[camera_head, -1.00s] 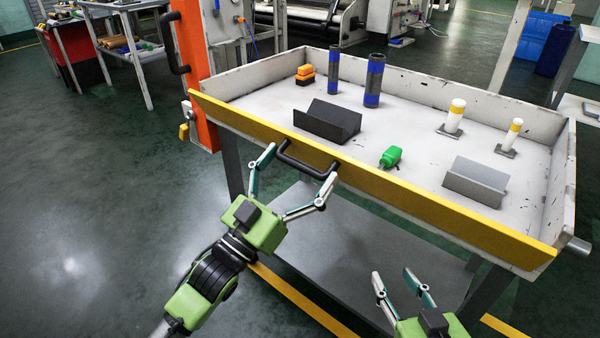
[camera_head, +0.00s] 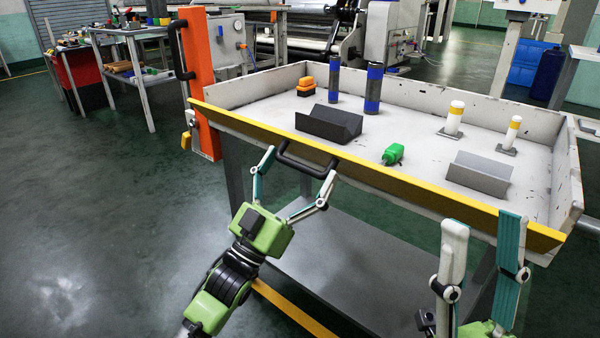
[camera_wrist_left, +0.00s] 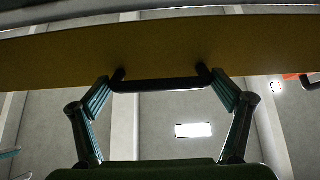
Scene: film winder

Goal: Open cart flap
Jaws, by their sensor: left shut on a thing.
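The cart (camera_head: 420,140) stands in front of me with its yellow-edged flap (camera_head: 400,186) upright along the near side. A black handle (camera_head: 303,167) sticks out from the flap's outer face. My left gripper (camera_head: 301,163) is shut on the handle, its two fingers at the handle's ends. In the left wrist view the handle (camera_wrist_left: 165,85) lies between the fingertips, with the flap (camera_wrist_left: 165,55) behind it. My right gripper (camera_head: 484,228) is open and empty, fingers pointing up, in front of the flap's right part.
On the cart lie a dark V-block (camera_head: 328,123), a grey block (camera_head: 480,174), a green bottle (camera_head: 393,154), blue-black cylinders (camera_head: 373,88), white-yellow posts (camera_head: 454,118) and an orange-black item (camera_head: 306,87). An orange post (camera_head: 200,80) stands at the left. The floor to the left is clear.

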